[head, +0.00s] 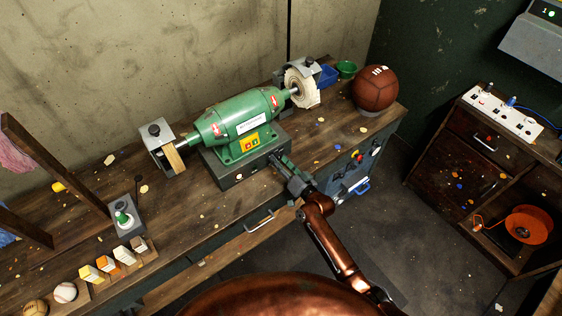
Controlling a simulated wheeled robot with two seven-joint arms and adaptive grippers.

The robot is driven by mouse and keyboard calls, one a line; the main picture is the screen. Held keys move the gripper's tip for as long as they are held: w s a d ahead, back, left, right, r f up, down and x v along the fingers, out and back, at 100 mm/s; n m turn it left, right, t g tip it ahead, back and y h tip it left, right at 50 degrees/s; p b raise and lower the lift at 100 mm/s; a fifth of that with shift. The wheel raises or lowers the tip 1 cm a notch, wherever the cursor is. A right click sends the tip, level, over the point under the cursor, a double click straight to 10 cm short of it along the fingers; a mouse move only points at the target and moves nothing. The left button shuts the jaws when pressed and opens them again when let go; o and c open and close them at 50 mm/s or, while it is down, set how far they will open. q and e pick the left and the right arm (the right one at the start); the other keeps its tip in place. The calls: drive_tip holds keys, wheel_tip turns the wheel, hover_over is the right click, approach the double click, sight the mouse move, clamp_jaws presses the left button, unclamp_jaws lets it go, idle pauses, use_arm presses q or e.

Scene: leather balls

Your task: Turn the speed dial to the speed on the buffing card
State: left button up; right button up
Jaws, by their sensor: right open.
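The green buffing machine (235,118) stands on a grey base box (238,172) on the workbench. A yellow plate with red and green buttons (250,143) is on its front, below a white label (251,125) too small to read. My right gripper (277,161) is open at the right end of the base box's front, close to it or touching; I cannot tell which. I cannot pick out the buffing card. My left gripper is out of view.
A pale buffing wheel (301,88) is at the machine's right, a belt attachment (164,147) at its left. A brown ball (375,89) rests at the bench's right end. Small blocks (122,256) and a green-knobbed tool (123,216) stand front left.

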drive_tip(key=shift+s+d+f, duration=0.1)
drive_tip(key=v, duration=1.1)
drive_tip(key=shift+s+d, duration=0.2)
drive_tip(key=shift+s, duration=0.1)
drive_tip(key=s+d+f+g+h, duration=0.1)
drive_tip(key=s+d+f+h, duration=0.3)
drive_tip(key=f, duration=0.7)
drive_tip(key=s+d+f+g, duration=0.1)
drive_tip(key=d+f+g, duration=0.1)
drive_tip(key=d+f, duration=0.65)
drive_tip(key=s+d+f+g+h, duration=0.2)
drive_tip(key=s+d+f, duration=0.1)
drive_tip(key=s+f, duration=0.55)
drive_tip(key=s+d+f+g+h, duration=0.1)
drive_tip(key=s+d+f, duration=0.35)
drive_tip(key=f, duration=0.75)
drive_tip(key=s+d+f+g+h, duration=0.1)
drive_tip(key=s+f, duration=0.4)
drive_tip(key=s, duration=0.9)
drive_tip(key=s+d+f+n+g+h, duration=0.1)
drive_tip(key=s+d+f+g, duration=0.3)
drive_tip(key=s, duration=1)
drive_tip(key=s+d+f+g, duration=0.2)
drive_tip(key=s+f, duration=0.6)
drive_tip(key=s, duration=0.6)
drive_tip(key=shift+s+d+g+h, duration=0.2)
drive_tip(key=shift+d+g+h, duration=0.1)
drive_tip(key=shift+h, duration=0.1)
